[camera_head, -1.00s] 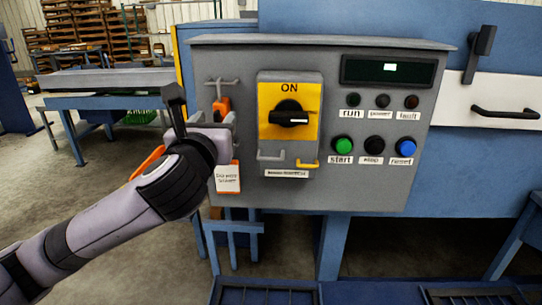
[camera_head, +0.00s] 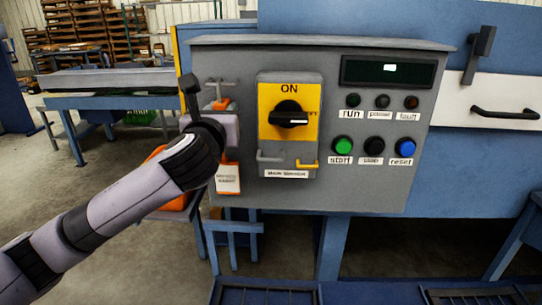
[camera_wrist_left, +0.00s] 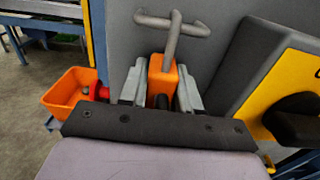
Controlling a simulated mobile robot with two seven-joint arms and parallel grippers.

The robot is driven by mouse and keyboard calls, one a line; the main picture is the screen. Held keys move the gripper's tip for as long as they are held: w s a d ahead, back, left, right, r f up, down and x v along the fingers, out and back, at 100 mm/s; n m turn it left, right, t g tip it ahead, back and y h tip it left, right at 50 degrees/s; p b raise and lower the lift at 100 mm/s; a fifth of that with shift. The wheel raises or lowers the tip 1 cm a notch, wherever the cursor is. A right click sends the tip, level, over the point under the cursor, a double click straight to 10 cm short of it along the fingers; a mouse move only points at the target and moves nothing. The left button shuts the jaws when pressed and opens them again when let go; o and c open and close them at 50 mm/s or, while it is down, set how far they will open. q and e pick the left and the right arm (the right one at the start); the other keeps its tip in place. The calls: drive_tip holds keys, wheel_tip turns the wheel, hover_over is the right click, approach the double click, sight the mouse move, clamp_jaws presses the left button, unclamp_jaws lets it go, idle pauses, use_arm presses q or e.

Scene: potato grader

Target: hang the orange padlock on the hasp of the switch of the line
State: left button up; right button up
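The orange padlock (camera_wrist_left: 164,72) hangs below a grey T-shaped peg (camera_wrist_left: 172,35) on the cabinet's left part. In the head view only a bit of the padlock (camera_head: 221,104) shows above my left gripper (camera_head: 222,122). In the left wrist view the two grey fingers of that gripper (camera_wrist_left: 160,92) stand one on each side of the padlock, very close; firm contact is not visible. The yellow switch plate (camera_head: 267,100) reads ON, and its black knob (camera_head: 289,116) points right. Below are a grey loop (camera_head: 270,157) and a yellow loop (camera_head: 306,164), both empty. My right gripper is out of view.
A white tag with orange edging (camera_head: 228,180) hangs below my left gripper. An orange bin (camera_wrist_left: 68,92) with something red sits left of the cabinet. Start, stop and reset buttons (camera_head: 374,144) are right of the switch. The space before the switch is clear.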

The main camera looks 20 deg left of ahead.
use_arm(q)
drive_tip(key=shift+r, duration=0.2)
drive_tip(key=shift+r, duration=0.85)
drive_tip(key=v, duration=0.9)
idle(0.4)
